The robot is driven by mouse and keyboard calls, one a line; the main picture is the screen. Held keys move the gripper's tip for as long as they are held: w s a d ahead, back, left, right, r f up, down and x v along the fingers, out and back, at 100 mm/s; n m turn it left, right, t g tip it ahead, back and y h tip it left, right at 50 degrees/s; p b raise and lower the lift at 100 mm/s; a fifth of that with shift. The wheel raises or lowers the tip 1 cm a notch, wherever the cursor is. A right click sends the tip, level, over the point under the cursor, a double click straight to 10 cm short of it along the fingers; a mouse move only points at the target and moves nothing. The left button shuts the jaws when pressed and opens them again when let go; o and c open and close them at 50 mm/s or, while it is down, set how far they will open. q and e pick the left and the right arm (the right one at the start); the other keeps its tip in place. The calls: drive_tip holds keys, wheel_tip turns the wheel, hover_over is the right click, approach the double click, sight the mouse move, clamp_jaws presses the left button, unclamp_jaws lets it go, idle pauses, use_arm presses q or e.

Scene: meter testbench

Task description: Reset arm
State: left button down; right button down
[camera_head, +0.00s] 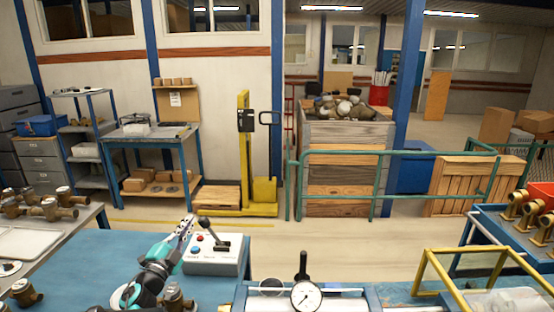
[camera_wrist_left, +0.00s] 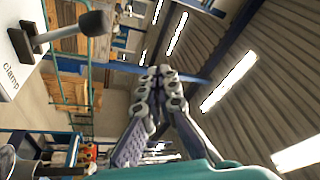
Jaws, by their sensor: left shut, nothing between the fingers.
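My left gripper (camera_head: 187,224) is shut and empty, pointing up just left of the control box (camera_head: 228,267). In the left wrist view its fingertips (camera_wrist_left: 163,76) meet, with nothing between them. The white control box has a red button, a blue button and a black lever (camera_head: 217,238) whose round knob leans left, close to the fingertips. In the left wrist view the lever (camera_wrist_left: 65,30) stands at the upper left beside the word "clamp", apart from the fingers. I cannot tell whether anything touches in the head view. My right gripper is not in view.
The control box stands on a blue bench (camera_head: 95,270). A dial gauge (camera_head: 305,295) is at the front centre. A yellow frame (camera_head: 430,270) stands at the right. Brass meter bodies (camera_head: 50,207) lie on the left table. The air above the bench looks free.

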use_arm(q)
drive_tip(key=s+r+n+g+y, duration=0.3)
drive_tip(key=s+n+g+y, duration=0.1)
drive_tip(key=s+n+y, duration=0.6)
drive_tip(key=s+d+f+n+g+h, duration=0.2)
drive_tip(key=s+d+f+g, duration=0.2)
drive_tip(key=s+f, duration=0.5)
drive_tip(key=s+d+f+n+g+h, duration=0.2)
drive_tip(key=s+d+f+g, duration=0.3)
drive_tip(key=s, duration=1)
wheel_tip(320, 180, down, 4)
drive_tip(key=d+h, duration=0.1)
drive_tip(key=d, duration=0.1)
drive_tip(key=shift+s+d+n+h, duration=0.2)
drive_tip(key=shift+d+n+h, duration=0.1)
drive_tip(key=shift+d, duration=0.05)
drive_tip(key=shift+r, duration=0.1)
